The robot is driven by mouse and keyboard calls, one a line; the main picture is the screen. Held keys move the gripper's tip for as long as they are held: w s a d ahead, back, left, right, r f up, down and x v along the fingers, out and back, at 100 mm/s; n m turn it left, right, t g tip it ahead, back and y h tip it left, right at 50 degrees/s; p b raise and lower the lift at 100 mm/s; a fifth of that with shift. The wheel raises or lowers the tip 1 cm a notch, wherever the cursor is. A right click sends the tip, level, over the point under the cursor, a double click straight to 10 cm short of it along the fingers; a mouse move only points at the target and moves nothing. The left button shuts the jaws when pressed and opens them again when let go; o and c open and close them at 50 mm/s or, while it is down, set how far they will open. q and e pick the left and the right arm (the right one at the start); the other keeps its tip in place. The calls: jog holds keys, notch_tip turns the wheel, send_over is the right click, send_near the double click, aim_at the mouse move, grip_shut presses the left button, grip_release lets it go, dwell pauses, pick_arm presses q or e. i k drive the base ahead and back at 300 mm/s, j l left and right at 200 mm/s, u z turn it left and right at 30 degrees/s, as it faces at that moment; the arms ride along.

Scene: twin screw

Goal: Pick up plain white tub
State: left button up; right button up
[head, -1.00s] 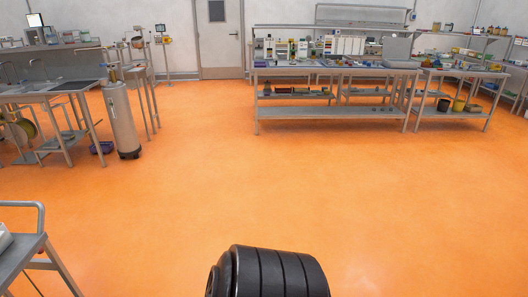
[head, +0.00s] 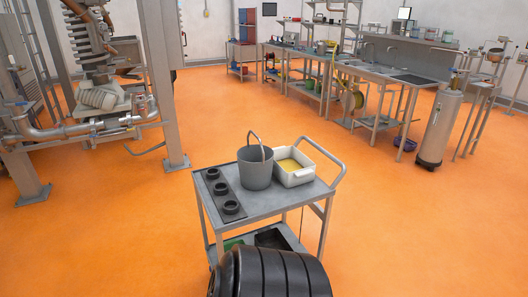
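A white tub (head: 297,180) stands on the top shelf of a grey cart (head: 272,207), near the cart's push handle. It is open at the top and has something yellowish inside. A grey bucket (head: 255,172) with a raised handle stands close to the tub's left side. Neither of my grippers is in view.
A dark strip with several black round holders (head: 222,189) lies on the cart's left side. A steel frame with pipework (head: 165,90) stands at left. Benches (head: 372,72) and a gas cylinder (head: 438,128) stand at right.

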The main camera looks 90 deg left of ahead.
aim_at(292, 167)
jog(key=u, duration=2.6)
jog(key=i+l, duration=0.2)
jog(key=l, duration=0.15)
jog(key=i+l+u, duration=0.15)
jog(key=i+l, duration=0.2)
jog(key=l, duration=0.3)
jog(key=i+l+u, duration=0.1)
jog(key=l, duration=0.3)
jog(key=i+l, duration=0.25)
jog(key=i+l+u, duration=0.05)
jog(key=l, duration=0.05)
